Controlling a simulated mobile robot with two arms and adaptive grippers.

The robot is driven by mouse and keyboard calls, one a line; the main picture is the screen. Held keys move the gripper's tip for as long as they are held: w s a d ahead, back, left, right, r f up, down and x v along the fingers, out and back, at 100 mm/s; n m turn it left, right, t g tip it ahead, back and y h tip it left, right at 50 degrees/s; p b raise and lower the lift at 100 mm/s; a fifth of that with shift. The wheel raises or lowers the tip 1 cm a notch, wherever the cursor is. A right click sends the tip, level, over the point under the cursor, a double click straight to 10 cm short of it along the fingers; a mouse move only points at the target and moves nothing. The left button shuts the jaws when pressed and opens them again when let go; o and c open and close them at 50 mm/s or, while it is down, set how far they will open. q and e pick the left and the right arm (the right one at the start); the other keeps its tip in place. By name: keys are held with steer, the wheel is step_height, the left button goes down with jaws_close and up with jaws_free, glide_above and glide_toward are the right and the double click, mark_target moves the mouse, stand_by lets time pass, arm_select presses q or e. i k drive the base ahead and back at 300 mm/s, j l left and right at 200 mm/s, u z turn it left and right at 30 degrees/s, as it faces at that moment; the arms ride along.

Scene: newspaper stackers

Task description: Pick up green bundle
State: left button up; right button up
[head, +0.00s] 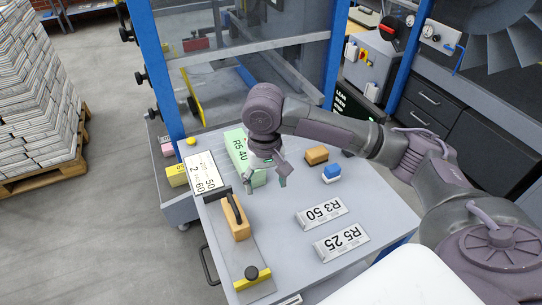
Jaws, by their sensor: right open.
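The green bundle (235,146), marked R5 40, lies near the back left of the grey table. My right gripper (266,184) is open over the near end of the bundle, and its fingers point down. The gripper and wrist hide part of the bundle. I cannot tell whether the fingers touch it. My left gripper is not in view.
On the table (285,235) are a white label card (205,173), a wooden block with a dark handle (236,218), two grey plates (321,213) and (340,240), a blue-and-white block (331,173) and a brown block (316,155). A blue-framed machine (160,70) stands behind.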

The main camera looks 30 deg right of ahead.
mark_target(235, 140)
steer(key=z, duration=0.7)
